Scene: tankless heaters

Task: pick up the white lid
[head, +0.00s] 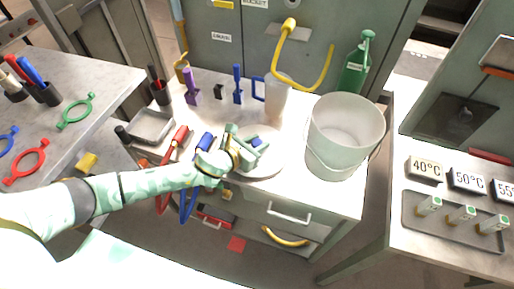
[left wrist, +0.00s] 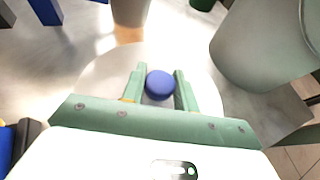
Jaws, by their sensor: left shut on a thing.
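The white lid (head: 272,165) is a round pale disc with a blue knob (head: 256,142) at its middle. It lies flat, at or close above the counter, left of the white bucket; I cannot tell whether it touches the counter. My left gripper (head: 249,144) reaches in from the left and is shut on the knob. In the left wrist view the blue knob (left wrist: 160,85) sits between the two green fingers, with the lid (left wrist: 112,72) spread out beneath. The gripper hides part of the lid. My right gripper is in neither view.
The white bucket (head: 335,149) stands close to the right of the lid. A pitcher with a blue handle (head: 278,97) is behind it. Red and blue tools (head: 180,138) and a metal tray (head: 152,126) are to the left. A green bottle (head: 355,70) stands behind the bucket.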

